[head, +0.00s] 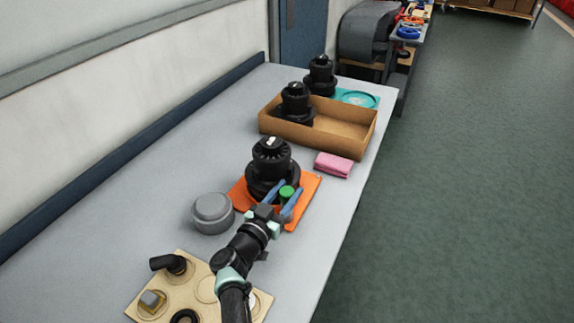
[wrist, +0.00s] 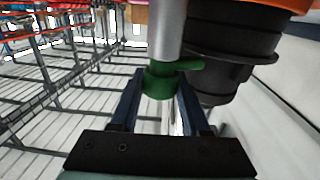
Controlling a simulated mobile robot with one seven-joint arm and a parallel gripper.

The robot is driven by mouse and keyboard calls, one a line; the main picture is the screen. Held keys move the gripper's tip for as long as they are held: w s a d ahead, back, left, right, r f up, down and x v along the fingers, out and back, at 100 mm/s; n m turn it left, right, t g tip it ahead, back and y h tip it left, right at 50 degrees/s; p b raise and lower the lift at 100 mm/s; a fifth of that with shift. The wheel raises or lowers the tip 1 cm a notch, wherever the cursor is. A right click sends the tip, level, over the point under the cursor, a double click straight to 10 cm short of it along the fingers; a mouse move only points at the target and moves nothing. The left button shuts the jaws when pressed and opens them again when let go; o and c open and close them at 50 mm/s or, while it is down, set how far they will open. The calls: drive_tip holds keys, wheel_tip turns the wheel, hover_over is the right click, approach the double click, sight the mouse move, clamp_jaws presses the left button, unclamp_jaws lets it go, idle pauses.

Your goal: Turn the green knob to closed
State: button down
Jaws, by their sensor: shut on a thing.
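The green knob (head: 287,192) sits low at the right front side of a black tank unit (head: 272,168), which stands on an orange mat (head: 309,187). My gripper (head: 290,188) reaches in from the front, its two blue fingers on either side of the knob. In the wrist view the green knob (wrist: 159,82) is between the fingers of my gripper (wrist: 160,88), at the end of a grey pipe (wrist: 167,32). A short green lever (wrist: 190,64) points right from it. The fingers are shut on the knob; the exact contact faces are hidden.
A grey round lid (head: 212,212) stands left of the mat. A tan board (head: 184,290) with fittings lies at the front. A pink sponge (head: 334,164) and a cardboard tray (head: 345,143) with another black unit are behind. The table's right edge is close by.

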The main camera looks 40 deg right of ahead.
drive_tip(key=shift+f+m+g+h+b, duration=0.25)
drive_tip(key=shift+m+g+b, duration=0.95)
drive_tip(key=shift+b, duration=1.25)
drive_tip(key=shift+f+m+g+h+b, duration=0.2)
drive_tip(key=shift+m+g+b, duration=0.5)
drive_tip(key=shift+g+b, duration=1.4)
drive_tip(key=b, duration=0.3)
drive_tip(key=shift+r+m, duration=0.1)
drive_tip(key=shift+m, duration=0.3)
drive_tip(key=shift+r+g+b, duration=0.15)
drive_tip(key=shift+g+b, duration=0.35)
drive_tip(key=shift+b, duration=0.4)
drive_tip(key=shift+s+r+m+g+b, duration=0.1)
drive_tip(key=shift+r+m+g+b, duration=0.15)
drive_tip(key=shift+m+g+b, duration=0.25)
drive_tip(key=shift+c, duration=1.9)
unclamp_jaws()
drive_tip(key=shift+d, duration=0.1)
